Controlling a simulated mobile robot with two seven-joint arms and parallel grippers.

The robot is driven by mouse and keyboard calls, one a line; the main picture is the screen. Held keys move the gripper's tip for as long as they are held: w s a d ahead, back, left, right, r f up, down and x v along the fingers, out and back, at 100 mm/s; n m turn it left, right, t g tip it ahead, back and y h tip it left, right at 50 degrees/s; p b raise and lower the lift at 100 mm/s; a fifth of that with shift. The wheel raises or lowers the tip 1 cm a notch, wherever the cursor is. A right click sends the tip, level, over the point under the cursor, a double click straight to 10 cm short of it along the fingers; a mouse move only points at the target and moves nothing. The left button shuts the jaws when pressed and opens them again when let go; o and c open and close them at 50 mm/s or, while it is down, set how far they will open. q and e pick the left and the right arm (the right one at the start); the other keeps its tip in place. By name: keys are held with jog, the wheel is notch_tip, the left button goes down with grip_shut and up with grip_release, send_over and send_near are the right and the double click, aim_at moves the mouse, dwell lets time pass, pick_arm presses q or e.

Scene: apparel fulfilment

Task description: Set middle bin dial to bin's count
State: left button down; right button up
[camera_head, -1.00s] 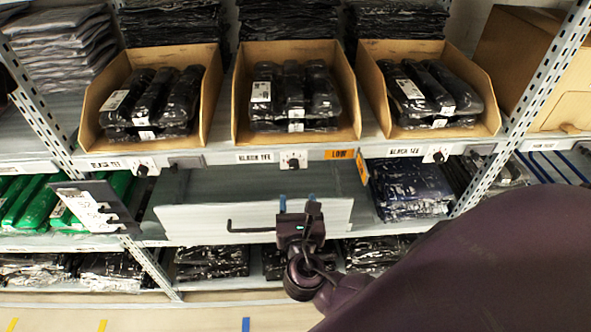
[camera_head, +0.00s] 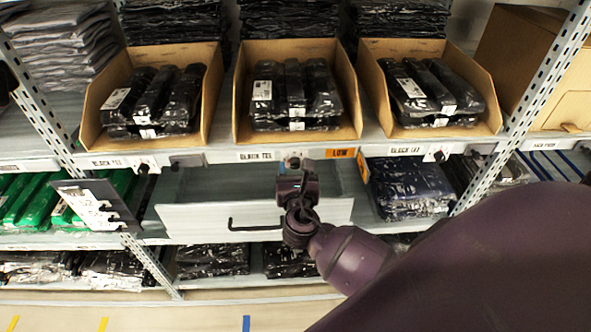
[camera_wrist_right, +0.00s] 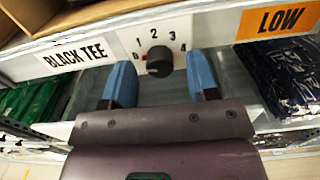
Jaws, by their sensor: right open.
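The middle bin (camera_head: 244,134) is an open cardboard tray holding dark plastic-wrapped packs in stacked layers, three across on top; lower ones are partly hidden. My right gripper (camera_head: 297,168) is just below the dial. In the right wrist view its blue fingers (camera_wrist_right: 162,82) are open, one on each side of the knob, with visible gaps. My left gripper is not seen.
A "BLACK TEE" label (camera_wrist_right: 79,56) and orange "LOW" tag (camera_head: 340,153) flank the dial. Left (camera_head: 211,95) and right (camera_head: 490,112) bins have their own dials. A pale panel with a dark handle (camera_head: 255,228) is below. A dark label holder (camera_head: 97,206) sticks out at left.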

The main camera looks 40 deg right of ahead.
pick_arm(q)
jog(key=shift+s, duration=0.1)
pick_arm(e)
jog(key=shift+c, duration=0.2)
jog(key=c, duration=0.9)
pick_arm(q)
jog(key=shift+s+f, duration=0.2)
